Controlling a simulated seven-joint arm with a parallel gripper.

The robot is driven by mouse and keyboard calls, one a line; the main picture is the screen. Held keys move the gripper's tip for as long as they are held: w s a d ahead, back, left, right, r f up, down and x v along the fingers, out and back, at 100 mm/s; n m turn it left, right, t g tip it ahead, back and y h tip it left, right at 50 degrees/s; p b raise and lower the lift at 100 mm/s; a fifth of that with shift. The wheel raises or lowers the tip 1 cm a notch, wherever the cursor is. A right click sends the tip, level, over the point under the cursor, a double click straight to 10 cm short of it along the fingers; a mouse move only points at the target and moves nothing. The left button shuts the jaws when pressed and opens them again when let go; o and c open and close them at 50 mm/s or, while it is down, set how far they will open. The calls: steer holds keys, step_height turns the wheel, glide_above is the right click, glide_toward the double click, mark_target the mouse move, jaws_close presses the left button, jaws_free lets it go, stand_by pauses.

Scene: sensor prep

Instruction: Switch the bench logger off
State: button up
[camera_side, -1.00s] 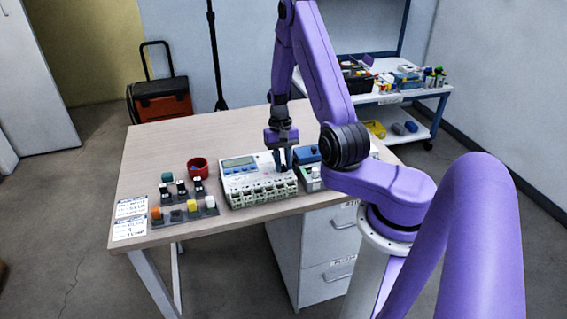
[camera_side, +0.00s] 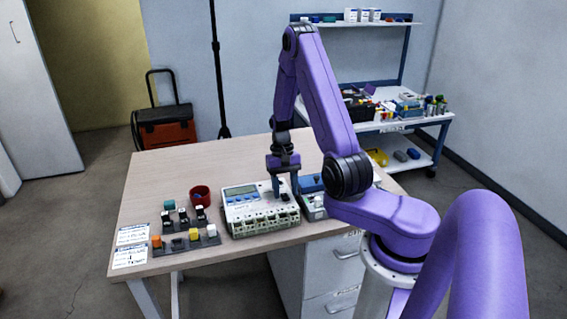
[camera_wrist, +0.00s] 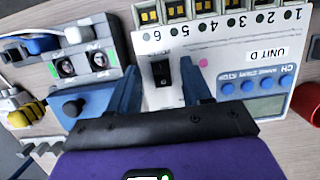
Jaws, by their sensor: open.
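The bench logger (camera_side: 240,213) is a white box with a screen and a row of terminals, near the table's front edge. In the wrist view the logger (camera_wrist: 225,58) is marked UNIT D and has a blue-grey display (camera_wrist: 265,107), a row of blue buttons and numbered terminals. Its black rocker switch (camera_wrist: 161,73) shows between my fingers; I cannot tell its position. My gripper (camera_wrist: 160,66) is open and empty, with one blue finger on each side of the switch. In the side view my gripper (camera_side: 283,186) is over the logger's right end; contact is unclear.
A grey-green device (camera_wrist: 88,60) with two round sockets and a blue box (camera_wrist: 80,108) stand close beside the logger. A red cup (camera_side: 200,195) and racks of small coloured parts (camera_side: 187,241) are to its left. The table's back left (camera_side: 170,170) is clear.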

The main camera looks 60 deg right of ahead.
steer(key=v, duration=1.6)
steer(key=shift+r, duration=0.3)
steer(key=s+a+r+n+h, duration=0.1)
steer(key=a+n, duration=0.4)
steer(key=a, duration=0.4)
steer(key=s+a+r+n+h, duration=0.1)
steer(key=a+r+n, duration=0.1)
steer(key=a+n, duration=0.5)
steer(key=s+a+n+t, duration=0.1)
steer(key=s+a+n, duration=0.3)
steer(key=s, duration=0.6)
steer(key=s+a+n+t, duration=0.1)
steer(key=s+a+n, duration=0.4)
steer(key=s, duration=0.5)
steer(key=shift+a+f+n, duration=0.3)
steer(key=shift+a, duration=0.15)
